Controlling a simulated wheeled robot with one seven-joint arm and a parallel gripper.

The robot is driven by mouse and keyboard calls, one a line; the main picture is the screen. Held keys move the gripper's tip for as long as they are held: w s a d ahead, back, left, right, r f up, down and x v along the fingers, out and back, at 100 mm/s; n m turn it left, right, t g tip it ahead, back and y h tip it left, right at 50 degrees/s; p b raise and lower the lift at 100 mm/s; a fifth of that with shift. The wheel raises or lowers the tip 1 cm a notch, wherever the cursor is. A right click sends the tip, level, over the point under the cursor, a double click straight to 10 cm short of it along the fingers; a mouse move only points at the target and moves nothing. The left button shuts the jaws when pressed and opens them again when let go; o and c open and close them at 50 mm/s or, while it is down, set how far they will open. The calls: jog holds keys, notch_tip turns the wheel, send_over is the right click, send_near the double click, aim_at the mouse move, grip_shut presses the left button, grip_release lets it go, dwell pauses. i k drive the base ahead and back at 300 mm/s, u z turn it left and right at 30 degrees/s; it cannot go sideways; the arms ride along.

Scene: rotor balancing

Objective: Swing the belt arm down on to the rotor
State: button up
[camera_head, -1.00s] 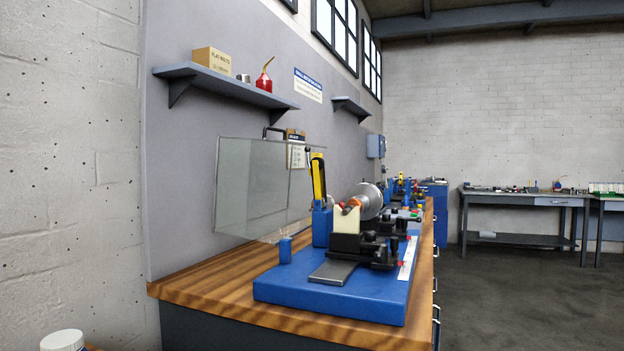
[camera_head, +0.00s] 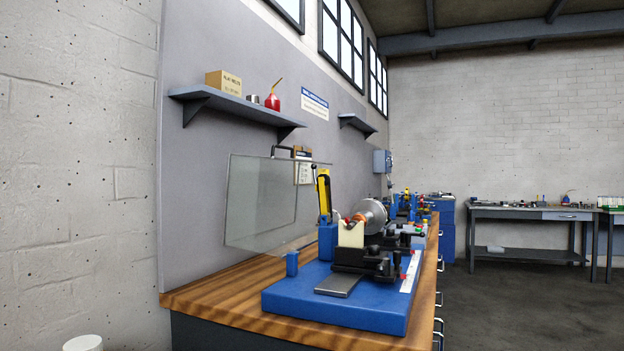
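The balancing machine stands on a blue base plate (camera_head: 340,308) on the wooden bench. Its belt arm (camera_head: 324,194), yellow with a black edge, stands nearly upright above a blue post (camera_head: 327,241). The silver rotor (camera_head: 374,213) lies across the supports to the right of the arm, with a copper-coloured section at its near end. The belt arm is raised clear of the rotor. A clear guard panel (camera_head: 268,200) stands open behind and left of the arm. My gripper is not in view.
The wooden bench top (camera_head: 225,290) has bare room left of the base plate. A shelf (camera_head: 235,107) with a box and a red oil can hangs on the wall above. Another bench (camera_head: 530,215) stands at the far right. The floor between is clear.

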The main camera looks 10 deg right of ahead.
aim_at(319, 190)
jog(key=k, duration=0.85)
jog(key=z, duration=1.45)
jog(key=i, duration=2.35)
jog(key=u, duration=3.75)
